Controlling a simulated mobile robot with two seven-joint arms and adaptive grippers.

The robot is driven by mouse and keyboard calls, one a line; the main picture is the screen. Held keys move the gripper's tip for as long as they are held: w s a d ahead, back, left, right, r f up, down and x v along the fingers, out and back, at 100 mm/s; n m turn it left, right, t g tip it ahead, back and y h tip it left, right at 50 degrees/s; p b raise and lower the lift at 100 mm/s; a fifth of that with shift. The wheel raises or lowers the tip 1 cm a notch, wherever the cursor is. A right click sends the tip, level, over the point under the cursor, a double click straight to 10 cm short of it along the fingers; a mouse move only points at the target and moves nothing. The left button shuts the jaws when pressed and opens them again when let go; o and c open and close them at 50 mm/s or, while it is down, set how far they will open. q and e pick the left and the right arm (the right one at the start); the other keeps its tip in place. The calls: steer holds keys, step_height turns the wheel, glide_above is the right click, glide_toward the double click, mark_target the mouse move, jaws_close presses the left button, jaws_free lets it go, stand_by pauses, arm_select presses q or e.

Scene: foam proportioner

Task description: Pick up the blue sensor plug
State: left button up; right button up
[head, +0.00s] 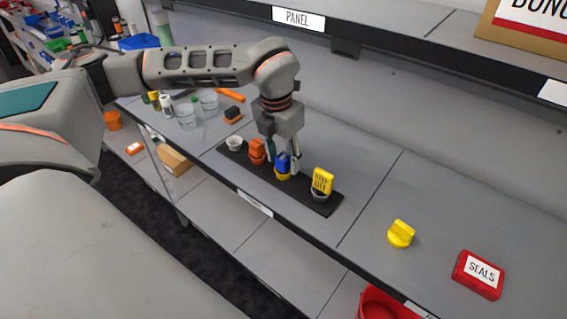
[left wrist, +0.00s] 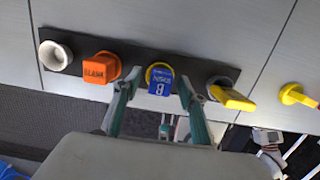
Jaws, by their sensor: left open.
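The blue sensor plug (head: 282,163) sits in a yellow ring-shaped socket on a black strip (head: 325,205) on the shelf. In the left wrist view the plug (left wrist: 160,86) shows white lettering on its top. My left gripper (head: 281,155) points down over it and is open. Its two fingers (left wrist: 158,92) stand on either side of the plug, with gaps visible in the wrist view. How far down the fingers reach along the plug is hard to tell.
On the same strip are an orange plug (head: 257,150) marked BLANK, a yellow plug (head: 322,181) and an empty white socket (head: 234,144). A yellow knob-like part (head: 400,233) and a red SEALS box (head: 479,274) lie to the right. Clear cups (head: 187,116) stand to the left.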

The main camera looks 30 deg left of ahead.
arm_select(q)
steer(key=shift+w+f, duration=0.1)
steer(key=shift+f, duration=0.15)
jaws_close()
